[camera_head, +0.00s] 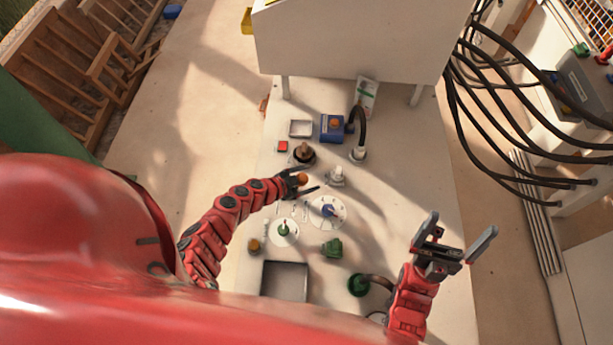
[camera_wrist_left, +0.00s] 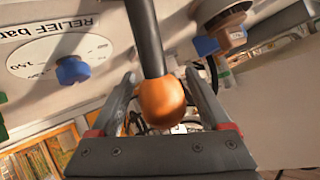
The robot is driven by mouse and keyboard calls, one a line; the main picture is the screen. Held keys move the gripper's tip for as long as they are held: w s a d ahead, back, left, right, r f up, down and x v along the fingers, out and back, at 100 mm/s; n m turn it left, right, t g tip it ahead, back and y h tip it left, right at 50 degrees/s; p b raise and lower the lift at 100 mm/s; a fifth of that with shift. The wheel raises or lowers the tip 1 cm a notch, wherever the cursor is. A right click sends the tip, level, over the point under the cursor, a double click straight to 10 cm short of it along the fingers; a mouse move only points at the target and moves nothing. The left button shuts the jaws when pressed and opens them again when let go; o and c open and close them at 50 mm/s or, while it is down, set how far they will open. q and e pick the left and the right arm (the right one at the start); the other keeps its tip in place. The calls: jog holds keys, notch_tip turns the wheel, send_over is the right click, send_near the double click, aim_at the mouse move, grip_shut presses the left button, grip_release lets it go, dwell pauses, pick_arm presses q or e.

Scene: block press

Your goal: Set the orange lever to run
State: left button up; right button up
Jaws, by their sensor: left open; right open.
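The orange lever shows in the left wrist view as a black rod ending in an orange ball knob (camera_wrist_left: 160,103). In the head view the orange knob (camera_head: 302,179) sits between the fingers of my left gripper (camera_head: 313,178). My left gripper (camera_wrist_left: 160,95) is open, with one finger on each side of the knob and a visible gap to each. The lever's base and any run marking cannot be made out clearly. My right gripper (camera_head: 464,222) is open and empty at the right side of the panel.
A white dial with a blue knob (camera_head: 328,210) and one with a green knob (camera_head: 285,230) lie close by. A red button (camera_head: 282,146), blue box (camera_head: 332,128), green fitting (camera_head: 332,247) and grey tray (camera_head: 285,281) surround them. Black cables (camera_head: 500,120) hang at right.

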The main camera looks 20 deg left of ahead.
pick_arm(q)
jog(key=shift+a, duration=0.1)
jog(key=v, duration=1.7)
jog(key=shift+p, duration=0.35)
jog(key=shift+s+r, duration=0.1)
jog(key=shift+s, duration=0.05)
